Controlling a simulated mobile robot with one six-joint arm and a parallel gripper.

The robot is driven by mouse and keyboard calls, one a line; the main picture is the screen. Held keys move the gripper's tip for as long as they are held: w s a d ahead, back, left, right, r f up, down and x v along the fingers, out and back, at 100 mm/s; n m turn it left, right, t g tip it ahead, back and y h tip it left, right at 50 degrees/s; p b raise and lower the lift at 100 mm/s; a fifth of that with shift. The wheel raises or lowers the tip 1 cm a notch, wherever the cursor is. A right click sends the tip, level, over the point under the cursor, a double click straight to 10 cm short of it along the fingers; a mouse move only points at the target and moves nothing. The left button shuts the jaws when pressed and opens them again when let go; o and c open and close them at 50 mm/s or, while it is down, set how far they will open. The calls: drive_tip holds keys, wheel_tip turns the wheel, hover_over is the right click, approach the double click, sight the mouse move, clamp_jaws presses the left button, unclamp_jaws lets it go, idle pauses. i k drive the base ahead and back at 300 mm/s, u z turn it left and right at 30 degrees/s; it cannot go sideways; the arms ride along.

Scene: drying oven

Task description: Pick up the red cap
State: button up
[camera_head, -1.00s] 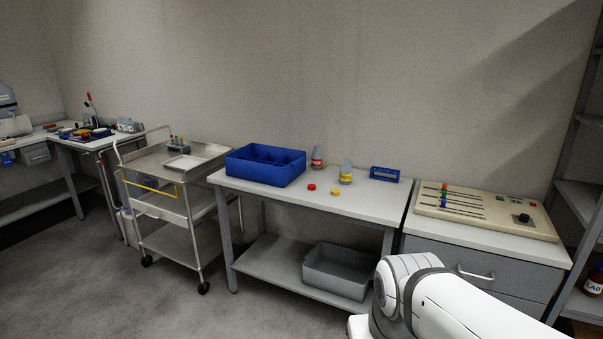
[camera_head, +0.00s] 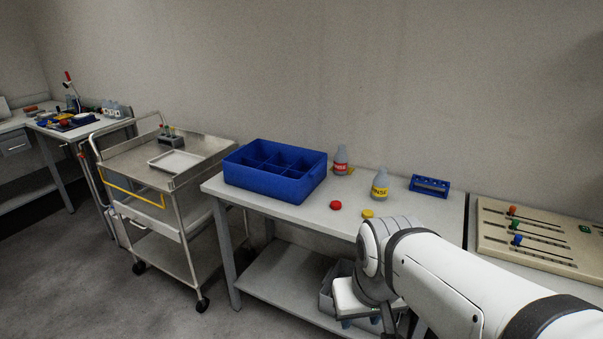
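The red cap (camera_head: 335,205) lies flat on the grey table (camera_head: 300,215), in front of a bottle with a red label (camera_head: 341,160). Nothing covers it. A yellow cap (camera_head: 367,213) lies to its right, near a bottle with a yellow label (camera_head: 380,185). My white arm reaches in from the lower right. My gripper (camera_head: 362,318) is low in the picture, in front of the table's edge and apart from the red cap. Its fingers are small and partly hidden, so I cannot tell whether they are open.
A blue divided bin (camera_head: 275,190) stands left of the red cap. A blue rack (camera_head: 430,186) is at the back right. A grey bin (camera_head: 328,290) sits on the lower shelf, partly behind my arm. A metal cart (camera_head: 185,190) stands left; a slider panel (camera_head: 545,262) is at right.

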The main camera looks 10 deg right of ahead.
sight(335, 205)
drive_tip(key=u, duration=0.05)
drive_tip(key=i, duration=1.4)
drive_tip(key=z, duration=0.1)
